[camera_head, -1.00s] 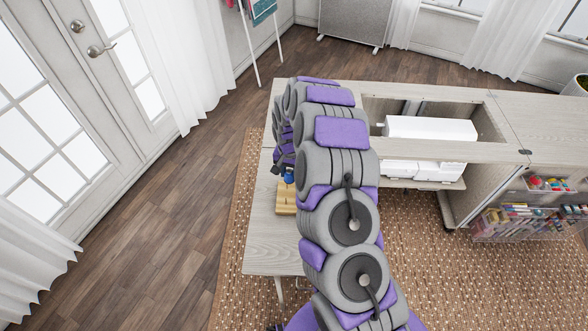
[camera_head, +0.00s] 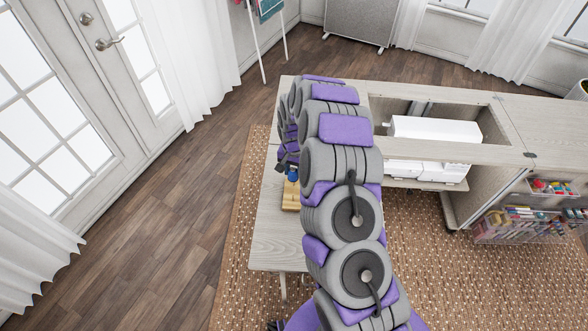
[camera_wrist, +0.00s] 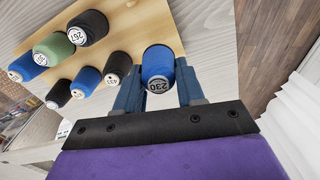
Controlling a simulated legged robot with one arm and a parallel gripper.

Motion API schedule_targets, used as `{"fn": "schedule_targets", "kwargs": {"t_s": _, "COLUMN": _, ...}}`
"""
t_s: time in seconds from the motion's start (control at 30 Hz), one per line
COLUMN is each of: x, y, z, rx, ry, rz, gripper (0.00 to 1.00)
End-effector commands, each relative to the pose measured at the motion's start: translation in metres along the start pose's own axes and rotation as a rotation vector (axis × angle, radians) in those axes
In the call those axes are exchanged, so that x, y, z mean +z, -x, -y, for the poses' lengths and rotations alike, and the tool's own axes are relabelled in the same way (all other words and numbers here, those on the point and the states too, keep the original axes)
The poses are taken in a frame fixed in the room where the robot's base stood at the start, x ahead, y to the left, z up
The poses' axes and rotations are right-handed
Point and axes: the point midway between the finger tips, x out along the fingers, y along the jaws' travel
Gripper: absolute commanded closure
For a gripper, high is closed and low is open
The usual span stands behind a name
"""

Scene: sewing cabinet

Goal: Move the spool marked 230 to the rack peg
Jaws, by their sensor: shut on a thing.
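The blue spool marked 230 (camera_wrist: 158,66) is in the wrist view, its white labelled end facing the camera. My gripper (camera_wrist: 158,88) is shut on it, with one blue finger on each side. The wooden rack (camera_wrist: 145,30) is behind the spool and carries several other spools. Whether the 230 spool is on a peg or clear of the rack cannot be told. In the head view the rack (camera_head: 290,196) is mostly hidden by my arm, and a blue spool (camera_head: 292,173) shows just above it. The bare peg is not visible.
Near the held spool stand a black spool (camera_wrist: 118,64), a dark spool marked 267 (camera_wrist: 88,26), a green one (camera_wrist: 55,47) and several blue ones. The cabinet top (camera_head: 275,240) is clear in front of the rack. A white sewing machine (camera_head: 434,128) is at right.

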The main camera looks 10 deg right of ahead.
Motion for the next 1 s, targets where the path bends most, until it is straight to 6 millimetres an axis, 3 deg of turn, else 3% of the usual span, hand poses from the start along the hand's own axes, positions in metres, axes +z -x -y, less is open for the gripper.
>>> {"fn": "schedule_targets", "kwargs": {"t_s": 0.23, "x": -0.003, "y": 0.001, "z": -0.006, "rx": -0.004, "ry": -0.002, "rz": 0.002, "gripper": 0.9}}
{"fn": "schedule_targets", "kwargs": {"t_s": 1.0, "x": 0.002, "y": 0.0, "z": 0.004, "rx": -0.002, "ry": -0.001, "rz": 0.002, "gripper": 0.9}}
